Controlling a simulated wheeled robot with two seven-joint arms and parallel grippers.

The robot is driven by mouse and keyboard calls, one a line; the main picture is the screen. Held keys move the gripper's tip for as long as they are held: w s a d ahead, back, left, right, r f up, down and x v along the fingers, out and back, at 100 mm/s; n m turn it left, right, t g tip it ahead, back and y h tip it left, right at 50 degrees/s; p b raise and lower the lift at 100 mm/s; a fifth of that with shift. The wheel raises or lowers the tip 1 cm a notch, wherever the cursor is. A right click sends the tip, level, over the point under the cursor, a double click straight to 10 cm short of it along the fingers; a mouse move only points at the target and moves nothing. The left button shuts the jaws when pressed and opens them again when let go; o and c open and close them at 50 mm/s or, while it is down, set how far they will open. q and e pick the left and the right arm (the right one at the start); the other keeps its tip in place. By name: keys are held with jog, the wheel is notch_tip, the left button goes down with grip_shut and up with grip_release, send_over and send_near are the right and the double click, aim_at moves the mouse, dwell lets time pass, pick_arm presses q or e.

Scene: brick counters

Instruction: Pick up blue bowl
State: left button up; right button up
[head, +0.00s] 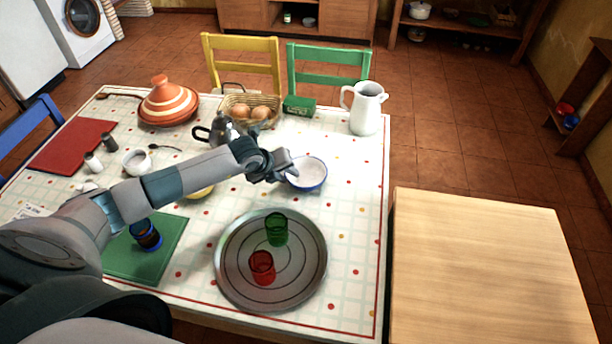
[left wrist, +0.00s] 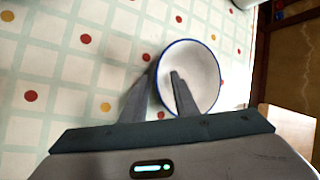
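The blue bowl (head: 310,176) is white inside with a blue rim and outer wall. It sits upright on the tablecloth near the table's right side. My left gripper (head: 283,166) is at the bowl's left edge in the head view. In the left wrist view, the bowl (left wrist: 203,78) lies under the left gripper (left wrist: 164,70). Its fingers are apart, with the bowl's left rim between them: one finger over the inside, the other by the outer wall. I cannot tell whether either finger touches the bowl. My right gripper is not in view.
A round metal tray (head: 298,284) with green (head: 277,230) and red (head: 262,268) glasses is in front. A white pitcher (head: 366,108), egg basket (head: 247,117) and moka pot (head: 218,131) stand behind. A yellow bowl (head: 200,192) is under my arm. A bare wooden counter (head: 490,265) is right.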

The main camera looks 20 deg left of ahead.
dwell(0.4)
pick_arm(q)
grip_shut()
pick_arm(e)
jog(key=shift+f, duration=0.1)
